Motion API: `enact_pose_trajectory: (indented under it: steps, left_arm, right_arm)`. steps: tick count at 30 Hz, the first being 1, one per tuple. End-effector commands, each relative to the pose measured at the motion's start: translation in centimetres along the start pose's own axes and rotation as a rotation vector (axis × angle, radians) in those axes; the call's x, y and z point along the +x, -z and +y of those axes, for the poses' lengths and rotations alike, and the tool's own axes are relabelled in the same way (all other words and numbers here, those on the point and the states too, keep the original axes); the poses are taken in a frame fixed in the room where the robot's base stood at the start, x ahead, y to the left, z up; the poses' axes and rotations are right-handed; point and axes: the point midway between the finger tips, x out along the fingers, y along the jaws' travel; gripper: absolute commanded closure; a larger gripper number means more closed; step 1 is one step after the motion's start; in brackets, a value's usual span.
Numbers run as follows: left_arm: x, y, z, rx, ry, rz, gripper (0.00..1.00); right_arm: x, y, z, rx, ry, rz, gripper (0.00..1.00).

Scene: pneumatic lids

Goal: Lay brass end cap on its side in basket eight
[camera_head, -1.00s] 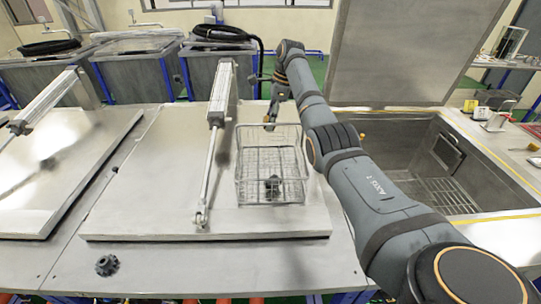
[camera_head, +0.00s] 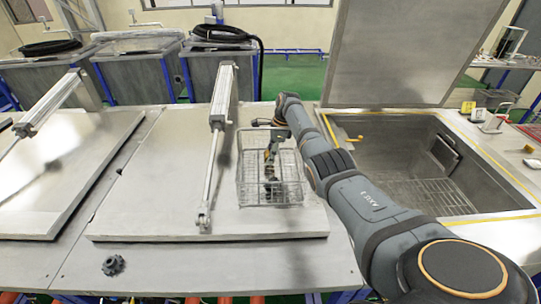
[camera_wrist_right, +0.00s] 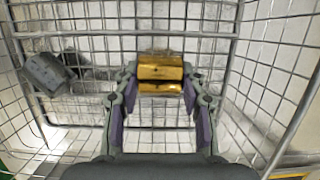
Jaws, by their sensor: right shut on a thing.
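The brass end cap (camera_wrist_right: 161,72) is a gold cylinder lying across between the fingers of my right gripper (camera_wrist_right: 160,92), which is shut on it. In the head view my right gripper (camera_head: 269,153) points down into the wire basket (camera_head: 272,206), and the brass shows as a small gold spot. The basket's wire walls surround the cap in the right wrist view. I cannot tell if the cap touches the basket floor. No number is readable on the basket. My left gripper is out of view.
A grey fitting (camera_wrist_right: 47,73) lies inside the basket, left of the cap in the wrist view. A pneumatic cylinder (camera_head: 219,95) stands left of the basket on the closed lid (camera_head: 150,205). A dark knob (camera_head: 113,265) lies in front. An open tank (camera_head: 400,160) is at the right.

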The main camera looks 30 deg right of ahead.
Motion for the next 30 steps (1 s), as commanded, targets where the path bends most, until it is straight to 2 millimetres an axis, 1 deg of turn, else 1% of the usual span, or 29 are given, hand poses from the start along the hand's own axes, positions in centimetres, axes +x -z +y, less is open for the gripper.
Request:
enact_pose_trajectory:
  steps: [3,13,14,18,26,30]
  left_arm:
    - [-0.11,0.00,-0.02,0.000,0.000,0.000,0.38]
    - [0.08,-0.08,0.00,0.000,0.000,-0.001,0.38]
    - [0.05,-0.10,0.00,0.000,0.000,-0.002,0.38]
    - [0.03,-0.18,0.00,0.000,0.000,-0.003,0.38]
    - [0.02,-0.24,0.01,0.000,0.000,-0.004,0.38]
    - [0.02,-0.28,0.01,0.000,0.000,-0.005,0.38]
  right_arm:
    - [0.78,0.19,-0.05,-0.001,0.003,-0.001,1.00]
    - [1.17,0.29,-0.03,-0.001,0.002,-0.001,1.00]
    - [1.20,0.31,0.00,-0.001,0.001,0.000,0.56]
    - [1.17,0.31,0.00,-0.001,0.001,0.000,0.37]
    - [1.15,0.29,-0.01,-0.001,0.001,0.000,0.36]
    - [0.25,0.23,-0.11,-0.001,0.004,-0.001,0.36]
